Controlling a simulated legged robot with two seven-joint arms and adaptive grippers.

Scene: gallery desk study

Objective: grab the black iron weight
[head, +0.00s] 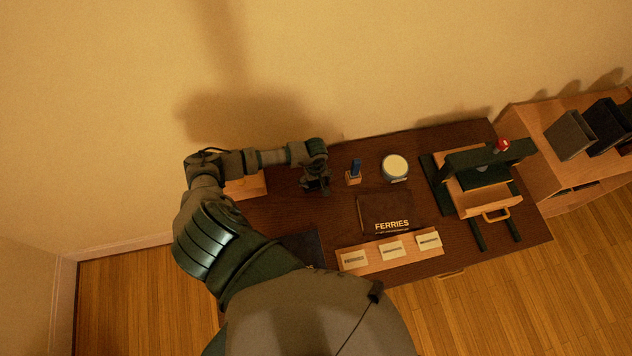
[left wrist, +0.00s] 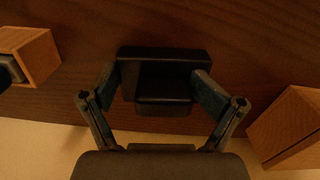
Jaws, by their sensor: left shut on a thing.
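The black iron weight (left wrist: 165,58) is a dark block in the left wrist view, between the two fingers of my left gripper (left wrist: 158,88). The fingers press on its two sides, so the gripper is shut on it. In the head view my left gripper (head: 316,180) is over the back left part of the dark desk, and it mostly hides the weight there. I cannot tell whether the weight touches the desk top. My right gripper is not in view.
A small wooden stand with a blue piece (head: 354,172) and a round pale-topped tin (head: 395,168) stand right of the gripper. A wooden box (head: 247,187) is to its left. A FERRIES folder (head: 390,211), a card strip (head: 352,260) and a green press (head: 487,163) occupy the desk.

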